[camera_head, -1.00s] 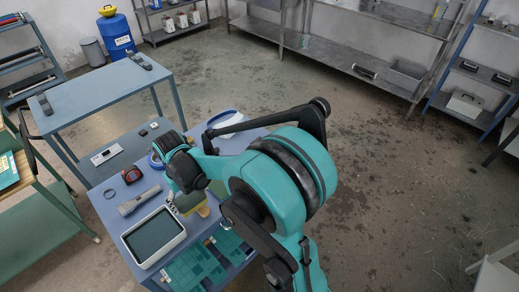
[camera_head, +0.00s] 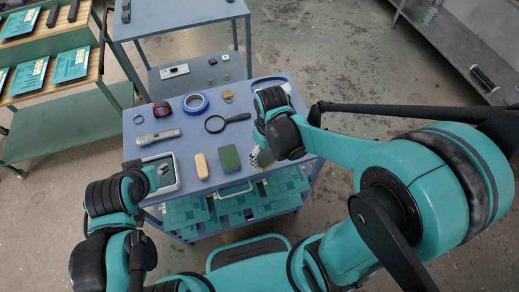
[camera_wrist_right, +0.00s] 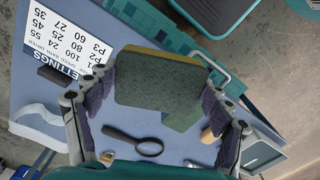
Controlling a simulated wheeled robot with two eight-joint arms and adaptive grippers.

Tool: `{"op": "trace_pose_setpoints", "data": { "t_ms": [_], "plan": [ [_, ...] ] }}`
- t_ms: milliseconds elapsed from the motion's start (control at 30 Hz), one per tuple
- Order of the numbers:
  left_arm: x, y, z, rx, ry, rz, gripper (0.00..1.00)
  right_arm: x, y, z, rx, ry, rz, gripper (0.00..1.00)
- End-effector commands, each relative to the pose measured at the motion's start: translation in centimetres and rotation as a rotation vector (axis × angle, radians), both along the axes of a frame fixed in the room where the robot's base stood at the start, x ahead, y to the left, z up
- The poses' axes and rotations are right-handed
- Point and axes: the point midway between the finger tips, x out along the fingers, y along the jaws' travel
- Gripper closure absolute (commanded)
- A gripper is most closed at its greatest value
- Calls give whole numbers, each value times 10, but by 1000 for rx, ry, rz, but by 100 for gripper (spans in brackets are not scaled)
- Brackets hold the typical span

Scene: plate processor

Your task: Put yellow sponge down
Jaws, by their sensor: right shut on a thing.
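In the right wrist view, the yellow sponge (camera_wrist_right: 158,80) has a dark green pad facing the camera and a thin yellow edge. My right gripper (camera_head: 260,158) is shut on it, with a finger at each side, at the right part of the blue table (camera_head: 195,122). In the head view the held sponge is mostly hidden by the gripper, and I cannot tell whether it touches the table. A second, green sponge (camera_head: 230,158) lies just left of the gripper. My left gripper (camera_head: 163,172) is over the grey tray at the table's left; its opening is unclear.
A beige block-like item (camera_head: 201,167) lies left of the green sponge. Behind are a magnifying glass (camera_head: 216,124), blue tape (camera_head: 195,103), a padlock (camera_head: 228,96) and a flashlight (camera_head: 158,137). A shelf with teal plates (camera_head: 236,202) is below. A second blue table (camera_head: 180,20) stands behind.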

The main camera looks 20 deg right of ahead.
Motion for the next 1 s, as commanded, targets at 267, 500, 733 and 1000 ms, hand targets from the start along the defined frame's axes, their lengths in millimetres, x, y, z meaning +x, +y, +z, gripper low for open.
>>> {"op": "trace_pose_setpoints", "data": {
  "t_ms": [267, 500, 733, 1000],
  "plan": [
    [0, 0, -22, 0, 0, 0, 66, 59, 8, -39, 0, 0, -2, 66],
    [0, 0, -27, 0, 0, 0, 66, 72, 10, -49, 0, 0, -3, 66],
    [0, 0, -42, 0, 0, 0, 66, 72, 10, -83, 0, 0, -3, 66],
    [0, 0, -41, 0, 0, 0, 66, 72, 10, -84, 0, 0, -3, 66]
  ]
}}
